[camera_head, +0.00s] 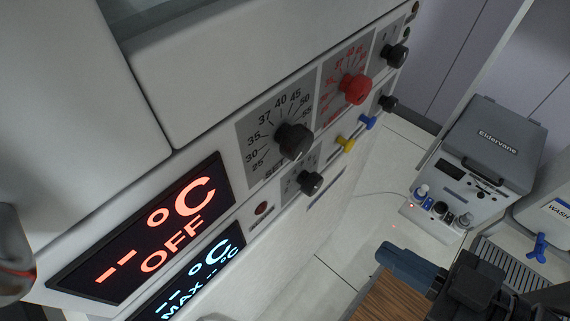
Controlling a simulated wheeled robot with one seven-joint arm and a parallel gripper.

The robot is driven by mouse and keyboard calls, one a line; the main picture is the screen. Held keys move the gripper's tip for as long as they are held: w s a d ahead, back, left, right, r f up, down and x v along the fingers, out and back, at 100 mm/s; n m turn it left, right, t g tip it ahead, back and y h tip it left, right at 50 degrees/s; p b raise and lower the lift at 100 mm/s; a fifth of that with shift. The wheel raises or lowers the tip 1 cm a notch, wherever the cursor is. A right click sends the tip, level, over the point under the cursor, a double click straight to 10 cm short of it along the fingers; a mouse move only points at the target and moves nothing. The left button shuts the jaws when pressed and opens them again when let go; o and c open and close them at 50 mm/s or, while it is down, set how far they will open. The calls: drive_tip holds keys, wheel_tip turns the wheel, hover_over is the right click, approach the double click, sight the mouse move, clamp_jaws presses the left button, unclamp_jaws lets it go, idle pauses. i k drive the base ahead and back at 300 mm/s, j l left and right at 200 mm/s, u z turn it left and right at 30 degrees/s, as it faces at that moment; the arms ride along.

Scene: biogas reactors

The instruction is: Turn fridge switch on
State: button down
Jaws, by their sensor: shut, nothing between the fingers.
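A white appliance panel (190,165) fills the left and middle, seen tilted. Its display (150,235) glows red with dashes, °C and OFF; a second display (195,275) glows pale blue with MAX. A black knob (294,140) sits on a temperature scale, with a small black knob (310,182) below it and a dark red round button or lamp (261,208) beside the displays. A red knob (354,88) and further black knobs (395,55) follow to the upper right. I cannot tell which control is the fridge switch.
Small yellow (346,144) and blue (368,121) fittings stick out from the panel. A grey Eldervane device (490,150) stands at right, beside a WASH container (553,212). Dark blue and black equipment (480,285) fills the lower right. The pale surface between is mostly clear.

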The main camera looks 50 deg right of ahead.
sight(390, 103)
drive_tip(key=k+z, duration=0.25)
drive_tip(key=z, duration=0.15)
drive_tip(key=k+z, duration=0.35)
drive_tip(key=k+l+z, duration=0.15)
drive_tip(key=z, duration=0.25)
